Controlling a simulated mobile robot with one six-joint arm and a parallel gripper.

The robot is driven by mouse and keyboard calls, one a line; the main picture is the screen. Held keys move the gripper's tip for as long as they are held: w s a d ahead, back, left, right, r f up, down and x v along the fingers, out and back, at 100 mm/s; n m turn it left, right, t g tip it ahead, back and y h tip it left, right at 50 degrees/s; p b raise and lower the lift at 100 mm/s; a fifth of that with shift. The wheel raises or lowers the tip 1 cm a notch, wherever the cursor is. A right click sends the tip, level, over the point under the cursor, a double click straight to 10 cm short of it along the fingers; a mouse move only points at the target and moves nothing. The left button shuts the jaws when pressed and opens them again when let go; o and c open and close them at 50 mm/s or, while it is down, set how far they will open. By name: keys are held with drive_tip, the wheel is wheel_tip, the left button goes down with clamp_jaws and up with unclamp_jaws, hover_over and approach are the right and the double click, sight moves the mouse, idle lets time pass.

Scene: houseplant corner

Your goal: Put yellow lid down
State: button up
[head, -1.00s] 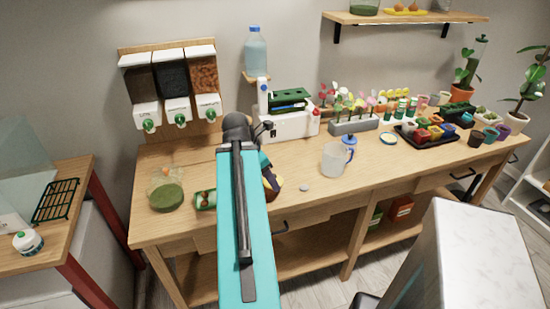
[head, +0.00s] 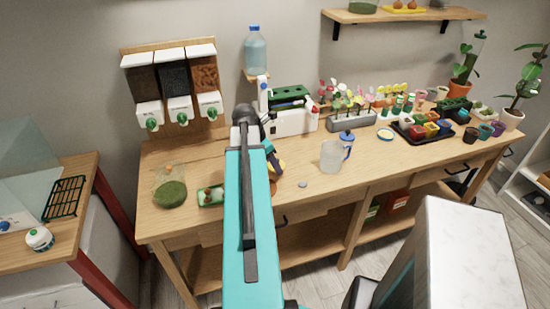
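My gripper (head: 276,163) is over the wooden workbench, partly hidden behind my own arm. A small yellow piece, which looks like the yellow lid (head: 282,167), shows at its fingertips. The gripper appears shut on it and holds it above the bench top. A brown-orange round thing (head: 273,187), perhaps an open jar, sits just below and is mostly hidden by my arm.
A clear jug (head: 332,156) and a small grey stone-like thing (head: 303,184) lie to the right of my gripper. A green box (head: 211,195) and a terrarium bowl (head: 170,194) stand left. A white machine (head: 293,122) stands behind. Bare bench top (head: 345,185) lies front right.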

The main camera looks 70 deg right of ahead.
drive_tip(key=shift+w+d+f+p, duration=0.1)
drive_tip(key=shift+w+d+p, duration=0.15)
drive_tip(key=shift+d, duration=0.65)
drive_tip(key=shift+w+d+f+p, duration=0.15)
drive_tip(key=shift+d+p, duration=0.1)
drive_tip(key=shift+d, duration=0.6)
drive_tip(key=shift+w+d+r+p, duration=0.1)
drive_tip(key=shift+w+d+p, duration=0.15)
drive_tip(key=shift+d, duration=0.65)
drive_tip(key=shift+f, duration=0.15)
drive_tip(key=shift+f+p, duration=0.85)
drive_tip(key=shift+f, duration=0.85)
drive_tip(key=o, duration=1)
drive_tip(key=shift+f, duration=0.1)
drive_tip(key=shift+r, duration=0.25)
drive_tip(key=b+v, duration=0.3)
drive_tip(key=v, duration=0.8)
drive_tip(key=shift+a+r, duration=0.2)
drive_tip(key=shift+r, duration=0.15)
